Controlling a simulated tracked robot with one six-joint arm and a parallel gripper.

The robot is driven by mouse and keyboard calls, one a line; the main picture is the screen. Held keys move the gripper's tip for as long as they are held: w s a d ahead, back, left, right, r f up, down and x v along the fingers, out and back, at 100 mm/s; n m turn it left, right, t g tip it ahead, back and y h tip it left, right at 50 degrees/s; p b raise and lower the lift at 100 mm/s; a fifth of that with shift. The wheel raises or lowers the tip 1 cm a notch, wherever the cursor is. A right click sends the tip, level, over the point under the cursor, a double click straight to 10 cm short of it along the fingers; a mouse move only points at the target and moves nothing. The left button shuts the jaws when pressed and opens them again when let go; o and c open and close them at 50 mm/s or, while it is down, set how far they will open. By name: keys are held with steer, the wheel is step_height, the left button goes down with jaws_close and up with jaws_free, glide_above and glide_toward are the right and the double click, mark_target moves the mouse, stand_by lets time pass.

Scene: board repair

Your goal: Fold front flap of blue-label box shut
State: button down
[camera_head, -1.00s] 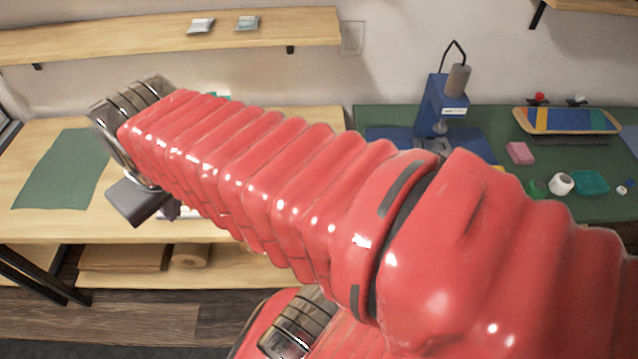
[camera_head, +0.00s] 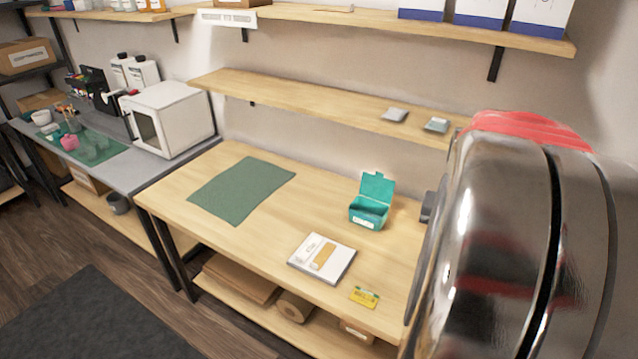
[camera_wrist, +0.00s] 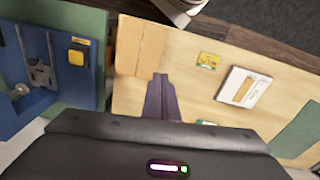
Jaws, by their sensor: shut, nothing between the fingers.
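No blue label is readable on any box near my gripper. In the wrist view, a plain tan cardboard piece (camera_wrist: 128,48), possibly a box, lies at the table's edge with a flat panel (camera_wrist: 153,48) along its right side. I cannot tell whether the panel is a flap. My gripper (camera_wrist: 160,78) is shut and empty, its dark fingers overlapping the lower end of the panel in the picture; contact cannot be told. In the head view the cardboard and the fingers are hidden behind my arm.
On the wooden table (camera_head: 190,180) are a green mat (camera_head: 240,188), an open teal box (camera_head: 369,215), a white flat box (camera_head: 322,258) and a yellow card (camera_head: 365,297). A blue stand (camera_wrist: 40,70) sits left of the table in the wrist view. Shelves (camera_head: 300,95) hang above.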

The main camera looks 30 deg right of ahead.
steer(key=shift+m+y, duration=0.3)
steer(key=shift+m, duration=0.4)
steer(key=s+d, duration=0.1)
steer(key=s+d+f, duration=0.1)
steer(key=s+d, duration=0.1)
steer(key=shift+s+d+f, duration=0.25)
steer(key=shift+s, duration=0.1)
steer(key=f, duration=1.4)
steer(key=shift+s+d, duration=0.15)
steer(key=shift+s, duration=0.15)
steer(key=shift+s+f, duration=0.25)
steer(key=shift+f, duration=0.5)
steer(key=shift+r, duration=0.9)
